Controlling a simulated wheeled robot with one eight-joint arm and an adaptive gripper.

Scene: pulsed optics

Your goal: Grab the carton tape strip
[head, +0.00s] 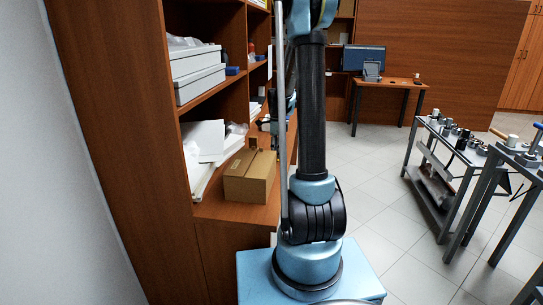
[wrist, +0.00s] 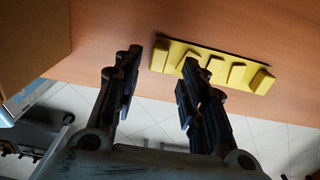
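A brown cardboard carton (head: 249,180) sits on the wooden shelf in the head view. A narrow tape strip (head: 252,163) seems to run over its top, but it is small and hard to make out. In the wrist view a plain brown face at the upper left looks like the carton (wrist: 30,40); no tape shows there. My gripper (wrist: 160,62) is open, its two dark fingers apart with nothing between them. In the head view my gripper (head: 266,124) is small and partly hidden by my arm, above and behind the carton.
A yellow piece with several raised blocks (wrist: 213,66) lies on the wooden surface (wrist: 125,20) beyond my fingers. White boxes (head: 199,70) and papers (head: 203,140) fill the shelves near the carton. Metal carts (head: 450,150) stand at right; the tiled floor between is clear.

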